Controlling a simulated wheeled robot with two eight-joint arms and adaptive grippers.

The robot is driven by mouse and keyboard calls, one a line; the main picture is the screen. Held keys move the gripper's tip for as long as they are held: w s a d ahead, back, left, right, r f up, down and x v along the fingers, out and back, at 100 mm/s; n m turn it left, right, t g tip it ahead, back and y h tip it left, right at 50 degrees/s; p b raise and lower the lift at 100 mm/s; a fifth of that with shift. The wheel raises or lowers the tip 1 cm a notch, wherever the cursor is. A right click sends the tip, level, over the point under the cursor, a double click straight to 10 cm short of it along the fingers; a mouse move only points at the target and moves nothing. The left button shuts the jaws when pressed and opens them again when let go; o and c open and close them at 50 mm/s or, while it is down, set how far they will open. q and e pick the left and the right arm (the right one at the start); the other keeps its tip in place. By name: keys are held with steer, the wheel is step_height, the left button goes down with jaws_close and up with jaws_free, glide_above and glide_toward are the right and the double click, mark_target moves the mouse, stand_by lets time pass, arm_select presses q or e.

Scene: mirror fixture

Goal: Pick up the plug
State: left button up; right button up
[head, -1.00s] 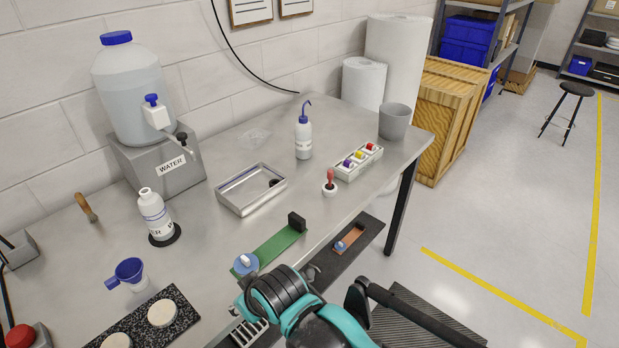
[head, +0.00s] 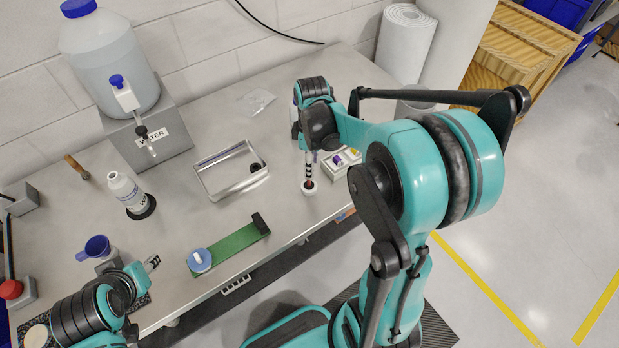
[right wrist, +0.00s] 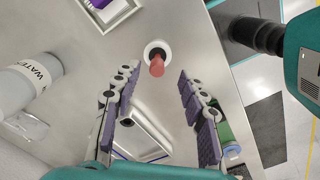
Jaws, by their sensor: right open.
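A red upright piece (head: 309,184), which I take to be the plug, stands in a round white base (head: 309,191) near the front table edge. It also shows in the right wrist view (right wrist: 156,66), centred ahead of the fingers. My right gripper (head: 308,165) points down just above it. Its fingers (right wrist: 157,80) are open and empty, one to each side of the red piece. Contact cannot be seen. My left gripper (head: 152,264) is at the lower left, near the blue cup; its opening is too small to tell.
A metal tray (head: 231,187) lies left of the red piece. A white holder (head: 341,170) with coloured pieces stands right, partly hidden by my right arm. A green strip (head: 228,248) with a blue disc (head: 200,260), a bottle (head: 125,191) and a water tank (head: 107,55) are further left.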

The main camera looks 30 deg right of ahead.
mark_target(309, 181)
steer(key=f, duration=0.1)
steer(key=f+b, duration=0.1)
steer(key=f, duration=0.3)
steer(key=shift+w+a+f+b, duration=0.15)
steer(key=shift+w+f+b, duration=0.05)
steer(key=shift+w+b, duration=0.2)
steer(key=shift+s, duration=0.1)
jaws_close()
